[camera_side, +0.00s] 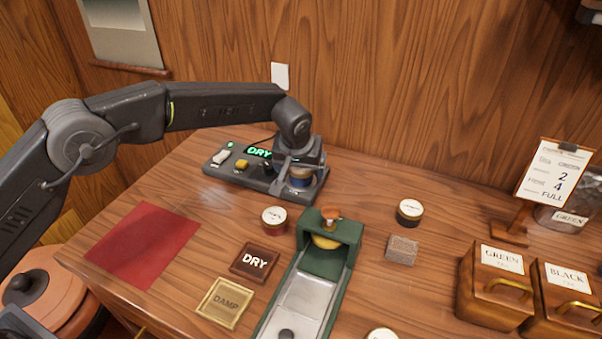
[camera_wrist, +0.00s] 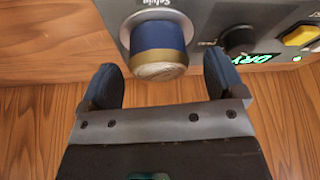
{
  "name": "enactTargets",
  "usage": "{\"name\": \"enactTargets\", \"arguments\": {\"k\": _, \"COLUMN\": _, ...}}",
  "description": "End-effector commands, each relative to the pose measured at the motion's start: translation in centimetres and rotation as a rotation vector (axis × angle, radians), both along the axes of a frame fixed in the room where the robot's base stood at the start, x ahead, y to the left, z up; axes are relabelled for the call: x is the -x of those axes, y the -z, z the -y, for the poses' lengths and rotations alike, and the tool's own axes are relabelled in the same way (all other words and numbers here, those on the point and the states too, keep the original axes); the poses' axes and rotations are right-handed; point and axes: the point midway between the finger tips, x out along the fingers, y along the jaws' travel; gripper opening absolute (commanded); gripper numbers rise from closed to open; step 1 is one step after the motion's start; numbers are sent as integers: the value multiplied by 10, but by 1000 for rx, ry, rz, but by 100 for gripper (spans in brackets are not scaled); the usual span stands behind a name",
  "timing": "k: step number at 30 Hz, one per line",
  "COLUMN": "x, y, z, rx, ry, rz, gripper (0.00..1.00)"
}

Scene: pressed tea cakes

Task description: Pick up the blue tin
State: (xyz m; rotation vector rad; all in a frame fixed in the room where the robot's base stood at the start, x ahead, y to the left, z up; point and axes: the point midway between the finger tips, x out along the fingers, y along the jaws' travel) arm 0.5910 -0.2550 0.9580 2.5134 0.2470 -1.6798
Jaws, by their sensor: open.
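The blue tin (camera_side: 299,181) stands on the right end of the dark device with the green DRY display, partly hidden by my gripper (camera_side: 298,163). In the wrist view, the blue tin (camera_wrist: 158,38) has a pale top and stands on a round silver plate (camera_wrist: 187,22). My gripper (camera_wrist: 167,80) is open there, with its two dark fingers apart. The tin's near end lies between the fingertips in the picture, with gaps on both sides. I cannot tell how deep the tin is between them.
The device (camera_side: 225,172) carries switches. A dark tin (camera_side: 409,211) and grey block (camera_side: 402,249) are to the right. A red cloth (camera_side: 142,243) lies left.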

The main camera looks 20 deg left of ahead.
Motion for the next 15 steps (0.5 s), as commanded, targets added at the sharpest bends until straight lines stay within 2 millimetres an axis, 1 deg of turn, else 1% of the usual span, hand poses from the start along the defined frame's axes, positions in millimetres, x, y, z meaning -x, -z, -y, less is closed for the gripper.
{"name": "enactTargets", "arguments": {"k": 1, "x": -2, "y": 5, "z": 0, "rx": 0, "ry": 0, "rz": -1, "gripper": 88}}
{"name": "enactTargets", "arguments": {"k": 4, "x": -4, "y": 11, "z": 0, "rx": 0, "ry": 1, "rz": -1, "gripper": 88}}
{"name": "enactTargets", "arguments": {"k": 11, "x": -4, "y": 11, "z": 0, "rx": 1, "ry": 0, "rz": 0, "gripper": 88}}
{"name": "enactTargets", "arguments": {"k": 15, "x": -4, "y": 11, "z": 0, "rx": 1, "ry": 0, "rz": 0, "gripper": 75}}
